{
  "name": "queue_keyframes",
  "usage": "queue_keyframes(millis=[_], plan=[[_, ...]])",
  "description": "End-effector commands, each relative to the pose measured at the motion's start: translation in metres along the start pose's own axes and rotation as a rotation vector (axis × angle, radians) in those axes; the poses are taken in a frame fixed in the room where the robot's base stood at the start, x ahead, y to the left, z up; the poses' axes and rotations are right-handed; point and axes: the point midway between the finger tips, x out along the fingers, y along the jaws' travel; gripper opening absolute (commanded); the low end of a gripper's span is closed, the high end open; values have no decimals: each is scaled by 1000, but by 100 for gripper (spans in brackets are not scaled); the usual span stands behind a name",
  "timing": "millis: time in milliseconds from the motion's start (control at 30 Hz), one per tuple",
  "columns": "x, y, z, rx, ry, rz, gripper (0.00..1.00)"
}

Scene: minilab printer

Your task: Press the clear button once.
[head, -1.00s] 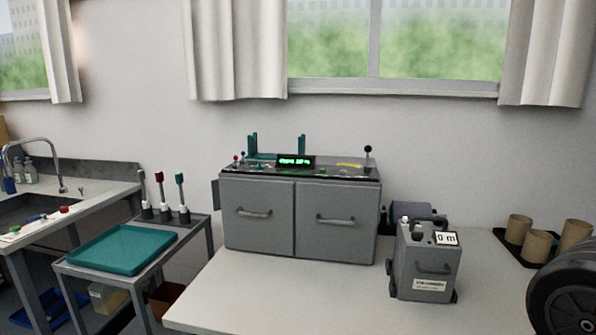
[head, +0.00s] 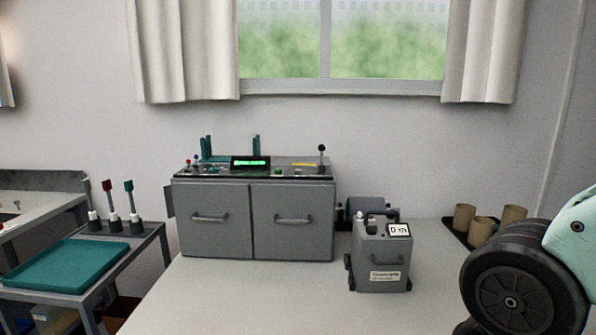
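A grey minilab printer (head: 252,219) with two handled doors stands on the white table. Its dark top panel (head: 220,172) carries a lit green display (head: 250,162), a black-knobbed lever (head: 321,154), small red and blue knobs at the left, and a small green button (head: 278,171). The controls are too small for me to read any label, so I cannot tell which one is the clear button. My gripper is not in view; only part of my arm shows at the right edge, apart from the printer.
A grey wheeled unit (head: 380,258) with a small white readout stands right of the printer. A teal tray (head: 62,265) lies on the side stand at left. The table front is clear.

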Motion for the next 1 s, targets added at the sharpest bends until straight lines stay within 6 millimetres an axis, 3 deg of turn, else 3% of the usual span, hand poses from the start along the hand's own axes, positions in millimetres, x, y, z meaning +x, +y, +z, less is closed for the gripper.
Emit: queue_keyframes(millis=[33, 133, 1000], plan=[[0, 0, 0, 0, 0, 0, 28], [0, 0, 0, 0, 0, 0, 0], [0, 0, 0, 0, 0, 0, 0]])
